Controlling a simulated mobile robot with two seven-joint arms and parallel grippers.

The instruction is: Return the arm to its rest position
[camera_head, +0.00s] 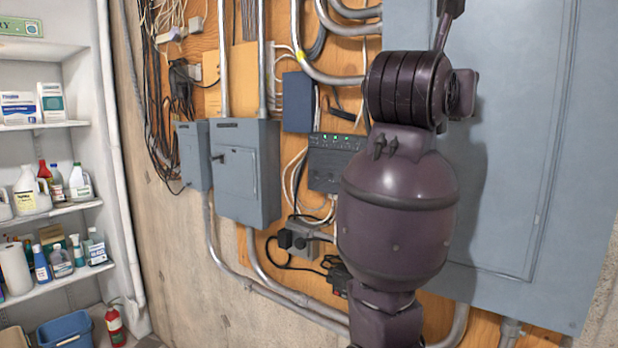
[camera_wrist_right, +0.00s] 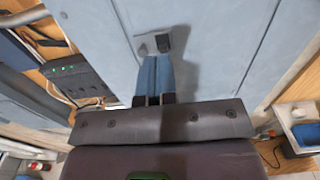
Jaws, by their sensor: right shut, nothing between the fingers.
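My right arm, dark purple, rises in front of a large grey-blue electrical panel (camera_head: 515,160) in the head view. Its fingertips cannot be made out there. In the right wrist view my right gripper (camera_wrist_right: 154,62) has its two narrow blue fingers together, with nothing between them. They point at the face of the panel (camera_wrist_right: 215,50), close to a small dark latch (camera_wrist_right: 165,41) on a grey plate. I cannot tell whether the fingertips touch the panel. My left gripper is in neither view.
Smaller grey electrical boxes (camera_head: 245,170), a device with green lights (camera_head: 332,160) and metal conduits (camera_head: 297,305) line the wall left of the arm. White shelves (camera_head: 65,210) with bottles stand at far left, with a red fire extinguisher (camera_head: 115,326) and a blue bin (camera_head: 66,330) below.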

